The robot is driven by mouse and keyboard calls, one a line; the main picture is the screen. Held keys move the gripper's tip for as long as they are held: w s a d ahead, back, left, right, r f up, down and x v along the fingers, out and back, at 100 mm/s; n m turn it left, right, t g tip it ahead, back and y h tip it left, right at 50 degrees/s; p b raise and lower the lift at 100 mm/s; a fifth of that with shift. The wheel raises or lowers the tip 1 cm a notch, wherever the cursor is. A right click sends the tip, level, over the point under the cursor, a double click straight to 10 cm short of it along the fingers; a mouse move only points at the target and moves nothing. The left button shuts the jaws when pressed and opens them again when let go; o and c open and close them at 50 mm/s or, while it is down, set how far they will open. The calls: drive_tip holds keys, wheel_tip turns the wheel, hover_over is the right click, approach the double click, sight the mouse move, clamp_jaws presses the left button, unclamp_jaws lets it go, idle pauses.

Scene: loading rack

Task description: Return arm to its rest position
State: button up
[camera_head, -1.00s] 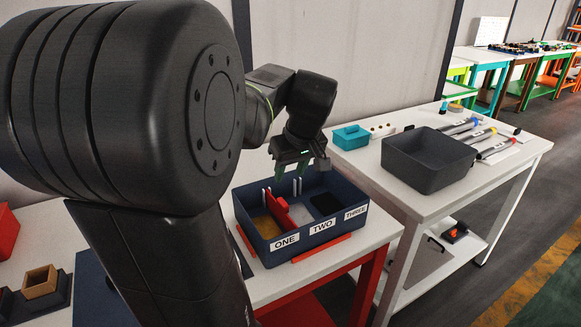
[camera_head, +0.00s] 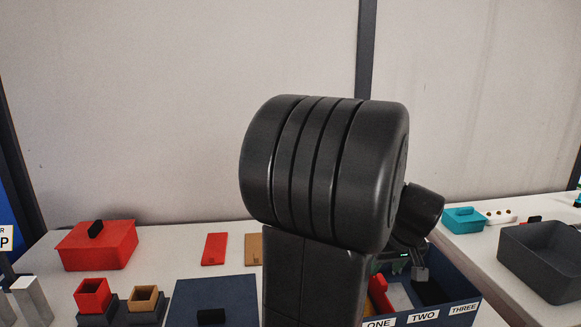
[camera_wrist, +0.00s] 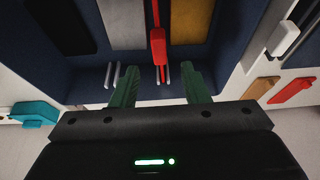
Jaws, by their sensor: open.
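In the head view the bin (camera_head: 464,288) has compartments labelled ONE, TWO and THREE. My large dark arm covers the middle of that view and hides most of the gripper and part of the bin.
A red lidded box (camera_head: 97,248), a red open cube (camera_head: 93,295), a tan open cube (camera_head: 145,299) and a dark blue panel (camera_head: 215,300) lie left of my arm. A grey tub (camera_head: 545,258) and a teal box (camera_head: 464,220) stand right. A plain wall is behind.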

drive_tip(key=x, duration=0.5)
drive_tip(key=shift+f, duration=0.25)
drive_tip(key=shift+w+r+p, duration=0.15)
drive_tip(key=shift+r+p, duration=0.5)
drive_tip(key=shift+r, duration=0.1)
drive_tip(key=shift+r+p, duration=0.75)
drive_tip(key=shift+r, duration=0.25)
drive_tip(key=shift+f, duration=0.1)
